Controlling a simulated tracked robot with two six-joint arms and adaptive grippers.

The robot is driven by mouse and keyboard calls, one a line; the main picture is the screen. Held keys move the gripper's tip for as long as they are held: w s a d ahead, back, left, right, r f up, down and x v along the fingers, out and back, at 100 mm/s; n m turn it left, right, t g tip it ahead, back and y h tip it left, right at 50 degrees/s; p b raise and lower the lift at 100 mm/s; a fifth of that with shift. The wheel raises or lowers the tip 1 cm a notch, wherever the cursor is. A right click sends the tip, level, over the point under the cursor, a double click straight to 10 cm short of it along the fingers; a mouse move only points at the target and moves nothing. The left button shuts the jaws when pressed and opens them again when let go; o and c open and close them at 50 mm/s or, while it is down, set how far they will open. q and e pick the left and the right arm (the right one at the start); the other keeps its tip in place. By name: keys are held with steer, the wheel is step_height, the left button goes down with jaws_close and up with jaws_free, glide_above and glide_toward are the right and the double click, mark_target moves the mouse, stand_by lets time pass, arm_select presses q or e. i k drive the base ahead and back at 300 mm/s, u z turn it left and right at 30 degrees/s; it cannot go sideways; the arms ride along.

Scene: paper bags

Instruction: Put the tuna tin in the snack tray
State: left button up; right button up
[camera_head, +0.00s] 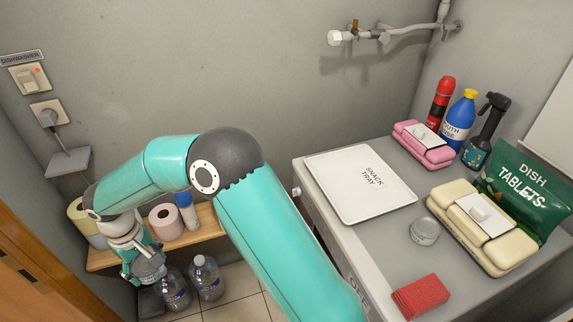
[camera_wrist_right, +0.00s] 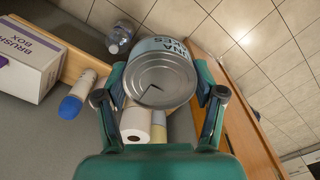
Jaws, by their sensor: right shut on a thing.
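The tuna tin (camera_wrist_right: 162,80), a round metal tin with a pale blue label, fills the middle of the right wrist view. My right gripper (camera_wrist_right: 161,94) is shut on it, with one finger on each side. In the head view my right gripper (camera_head: 145,266) hangs at the lower left, by the wooden shelf and away from the worktop. The snack tray (camera_head: 335,187) is white, flat and empty, lying on the grey worktop to the right of my arm. My left gripper is not in view.
The wooden shelf (camera_head: 205,225) holds paper rolls (camera_head: 166,222) and a blue-capped bottle (camera_head: 187,210). Water bottles (camera_head: 206,278) stand below. On the worktop are a small round container (camera_head: 425,231), a red sponge (camera_head: 420,297), a cream case (camera_head: 482,229) and cleaning bottles (camera_head: 458,120).

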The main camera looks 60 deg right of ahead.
mark_target(347, 170)
steer(key=u, duration=0.2)
steer(key=i, duration=0.85)
steer(key=z, duration=1.35)
